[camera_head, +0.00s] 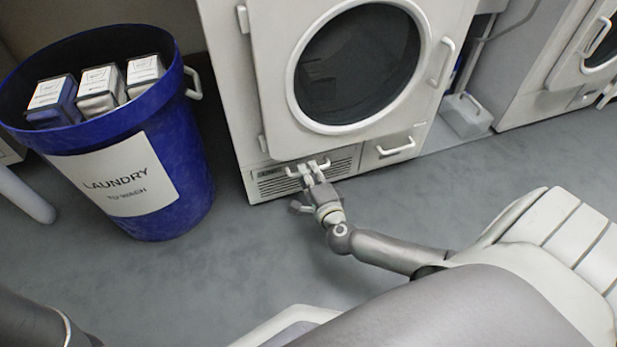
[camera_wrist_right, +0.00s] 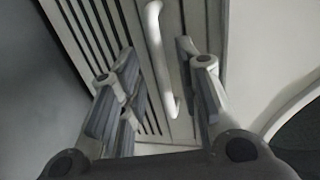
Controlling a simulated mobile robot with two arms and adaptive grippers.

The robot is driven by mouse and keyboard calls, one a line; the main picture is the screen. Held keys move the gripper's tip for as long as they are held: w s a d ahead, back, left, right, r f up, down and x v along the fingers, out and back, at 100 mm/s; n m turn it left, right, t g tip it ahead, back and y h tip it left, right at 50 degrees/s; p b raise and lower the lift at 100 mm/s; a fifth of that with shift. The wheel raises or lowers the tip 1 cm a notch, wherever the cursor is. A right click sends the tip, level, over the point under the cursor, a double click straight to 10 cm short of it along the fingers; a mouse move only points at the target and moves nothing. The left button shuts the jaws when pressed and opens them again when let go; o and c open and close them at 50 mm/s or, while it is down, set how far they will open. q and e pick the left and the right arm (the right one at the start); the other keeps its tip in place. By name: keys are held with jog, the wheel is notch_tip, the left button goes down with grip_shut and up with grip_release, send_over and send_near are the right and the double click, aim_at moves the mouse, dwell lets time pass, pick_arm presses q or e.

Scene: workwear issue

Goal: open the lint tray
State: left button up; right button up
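The lint tray (camera_head: 272,185) is a slatted grey-white panel low on the front of the white machine. It looks closed, flush with the front. Its white bar handle (camera_wrist_right: 153,35) runs along the slats in the right wrist view. My right gripper (camera_head: 309,168) is at the tray front, over the handle. In the right wrist view its fingers are apart on both sides of the handle, with gaps showing, so it is open. My left gripper is out of view.
The machine's round door (camera_head: 355,65) is shut above the tray. Another handle (camera_head: 396,148) is to the tray's right. A blue laundry bin (camera_head: 185,150) with several boxed items stands to the left. Grey floor before the machine is clear.

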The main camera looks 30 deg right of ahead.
jog(key=shift+w+d, duration=0.1)
jog(key=shift+w, duration=0.25)
jog(key=shift+c, duration=0.4)
grip_shut()
